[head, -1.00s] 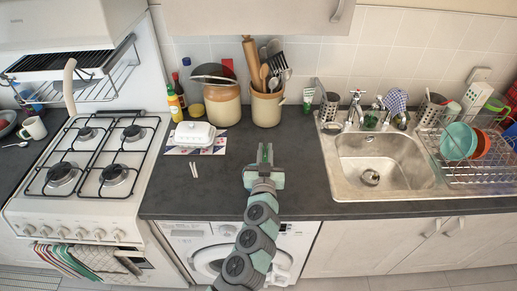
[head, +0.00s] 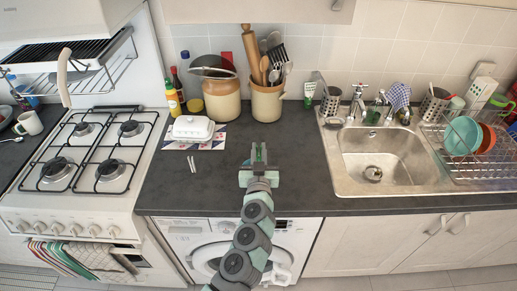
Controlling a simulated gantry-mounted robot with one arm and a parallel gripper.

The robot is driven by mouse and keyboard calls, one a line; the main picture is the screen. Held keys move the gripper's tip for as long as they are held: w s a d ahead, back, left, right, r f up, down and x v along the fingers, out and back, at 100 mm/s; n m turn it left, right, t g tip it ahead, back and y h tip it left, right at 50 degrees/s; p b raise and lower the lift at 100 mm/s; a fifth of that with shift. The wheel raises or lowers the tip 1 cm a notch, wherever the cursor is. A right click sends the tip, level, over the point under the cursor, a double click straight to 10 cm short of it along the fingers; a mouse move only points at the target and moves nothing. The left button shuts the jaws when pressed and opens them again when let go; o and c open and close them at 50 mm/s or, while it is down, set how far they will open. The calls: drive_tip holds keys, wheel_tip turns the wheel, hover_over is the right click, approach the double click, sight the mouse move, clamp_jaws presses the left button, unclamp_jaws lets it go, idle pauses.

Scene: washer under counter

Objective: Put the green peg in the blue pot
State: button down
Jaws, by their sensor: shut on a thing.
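My gripper (head: 258,158) is over the dark worktop in the middle of the head view, in front of the utensil crock. It is shut on a small green peg (head: 259,152), which shows between its fingers. The fingers hide part of the peg. I cannot make out a blue pot in this view.
A white butter dish (head: 193,128) on a patterned mat and two small pale sticks (head: 192,164) lie to the left. Two tan crocks (head: 222,101) (head: 267,103) and bottles stand behind. The sink (head: 382,160) and dish rack (head: 470,150) are right, the hob (head: 87,155) left.

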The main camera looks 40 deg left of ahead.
sight(259, 159)
drive_tip(key=shift+f+b, duration=1.95)
drive_tip(key=shift+f, duration=0.2)
drive_tip(key=c, duration=1.3)
unclamp_jaws()
drive_tip(key=shift+r, duration=0.15)
drive_tip(key=shift+r+p, duration=2.85)
drive_tip(key=shift+r, duration=1.1)
